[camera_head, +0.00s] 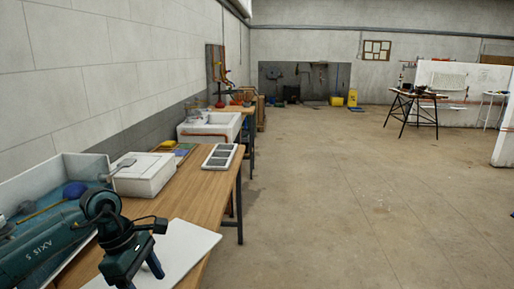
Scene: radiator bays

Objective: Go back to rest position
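My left gripper (141,275) is at the bottom left of the head view, at the end of my teal arm that comes in from the left. Its two fingers point down and are apart, with nothing visible between them. It hangs over the near part of the wooden bench (207,190), above or beside a flat white board (190,248). The gap to the board cannot be told exactly. The lowest part of the gripper is close to the bottom edge of the picture. My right gripper is not in view.
A sink-like white tray (60,165) and a white box (145,175) stand along the wall side of the bench. A compartmented tray (220,157) lies farther along, before a white sink (210,127). A black-legged table (413,108) stands far right. The floor (340,200) is clear.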

